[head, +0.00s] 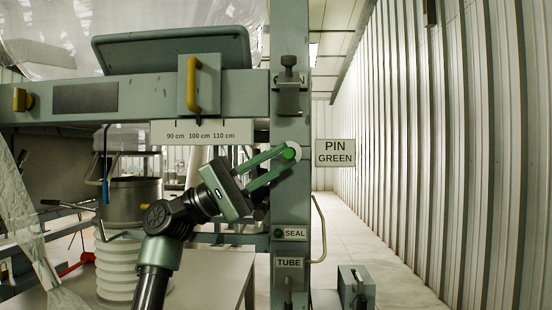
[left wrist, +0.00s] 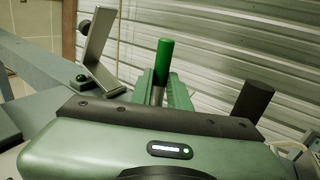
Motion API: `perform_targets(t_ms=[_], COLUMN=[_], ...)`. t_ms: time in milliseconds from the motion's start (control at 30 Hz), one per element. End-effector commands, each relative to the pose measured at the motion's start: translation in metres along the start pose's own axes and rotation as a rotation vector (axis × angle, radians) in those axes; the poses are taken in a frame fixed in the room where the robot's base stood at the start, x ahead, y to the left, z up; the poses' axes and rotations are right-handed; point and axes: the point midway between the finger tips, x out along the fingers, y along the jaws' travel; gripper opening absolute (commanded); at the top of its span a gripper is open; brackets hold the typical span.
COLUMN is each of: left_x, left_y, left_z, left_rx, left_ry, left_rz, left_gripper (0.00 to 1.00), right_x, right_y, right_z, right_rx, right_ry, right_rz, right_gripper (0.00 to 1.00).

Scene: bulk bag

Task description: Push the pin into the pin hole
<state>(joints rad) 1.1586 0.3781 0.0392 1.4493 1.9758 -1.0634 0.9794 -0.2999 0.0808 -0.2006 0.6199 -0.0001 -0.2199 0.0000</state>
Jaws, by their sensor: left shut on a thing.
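The pin has a green head, seen end-on in the head view (head: 290,153). In the left wrist view the green head (left wrist: 164,55) stands above a short metal shank. My left gripper (head: 284,160) reaches up and right to the grey post and is shut on the pin; its fingers also show in the left wrist view (left wrist: 165,88). A pale round plate (head: 297,145) shows behind the green head on the post. The pin hole itself is hidden, so I cannot tell how deep the pin sits. My right gripper is not in view.
A "PIN GREEN" sign (head: 335,153) is right of the post (head: 290,205). "SEAL" (head: 294,233) and "TUBE" (head: 289,262) labels sit below. A yellow handle (head: 191,86) is on the crossbeam above.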

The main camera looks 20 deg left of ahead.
Motion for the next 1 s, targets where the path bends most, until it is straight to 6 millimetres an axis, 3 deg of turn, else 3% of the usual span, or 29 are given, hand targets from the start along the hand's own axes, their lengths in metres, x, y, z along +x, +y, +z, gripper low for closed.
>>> perform_targets(t_ms=[1000], left_x=[0.001], left_y=[0.001], left_z=[-0.043], left_rx=[0.001], left_ry=[-0.002], left_rz=[0.002], left_gripper=[0.0], right_x=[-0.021], right_y=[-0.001], right_z=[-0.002], right_rx=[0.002], right_ry=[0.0], right_rz=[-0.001], right_gripper=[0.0])
